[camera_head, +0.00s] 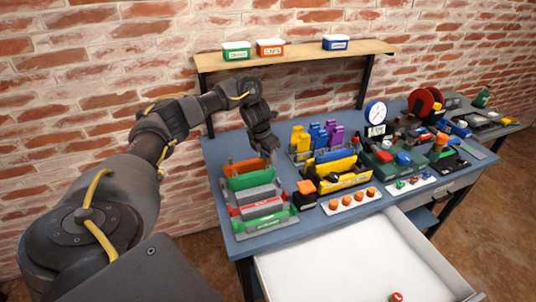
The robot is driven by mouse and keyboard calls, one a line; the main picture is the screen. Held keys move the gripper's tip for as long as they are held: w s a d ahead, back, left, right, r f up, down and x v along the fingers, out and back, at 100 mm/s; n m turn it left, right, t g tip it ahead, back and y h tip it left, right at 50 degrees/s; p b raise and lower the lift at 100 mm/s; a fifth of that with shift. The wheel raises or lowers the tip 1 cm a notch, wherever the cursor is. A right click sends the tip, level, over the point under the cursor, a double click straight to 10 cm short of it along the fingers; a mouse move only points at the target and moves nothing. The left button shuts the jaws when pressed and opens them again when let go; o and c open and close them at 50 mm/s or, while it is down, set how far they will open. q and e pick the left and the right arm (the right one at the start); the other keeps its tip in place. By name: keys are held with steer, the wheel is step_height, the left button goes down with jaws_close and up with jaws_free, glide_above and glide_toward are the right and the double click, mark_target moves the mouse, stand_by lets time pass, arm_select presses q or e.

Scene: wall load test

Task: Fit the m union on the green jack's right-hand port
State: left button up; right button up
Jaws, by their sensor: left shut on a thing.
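My left gripper (266,146) is above the back left of the blue workbench, pointing down over the rack of coloured bins. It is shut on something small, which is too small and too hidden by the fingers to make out. A dark green unit (377,161) with red and blue parts on top stands right of the bench's middle; it may be the green jack. Its ports are too small to tell apart, and the gripper is well to its left. I cannot pick out the m union for certain. My right gripper is not in view.
The bin rack (264,228) is at the bench's left. A white strip (334,209) holds several orange pieces; another strip (428,183) holds small coloured fittings. A white drawer (345,262) stands open in front with a small red piece (397,297) inside. A wooden shelf (300,55) hangs above.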

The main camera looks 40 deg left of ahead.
arm_select(q)
steer(key=shift+f+b, duration=0.6)
steer(key=shift+f, duration=0.45)
steer(key=o, duration=1.1)
steer(key=shift+o, duration=0.4)
steer(key=shift+o, duration=1.2)
steer(key=shift+r, duration=0.1)
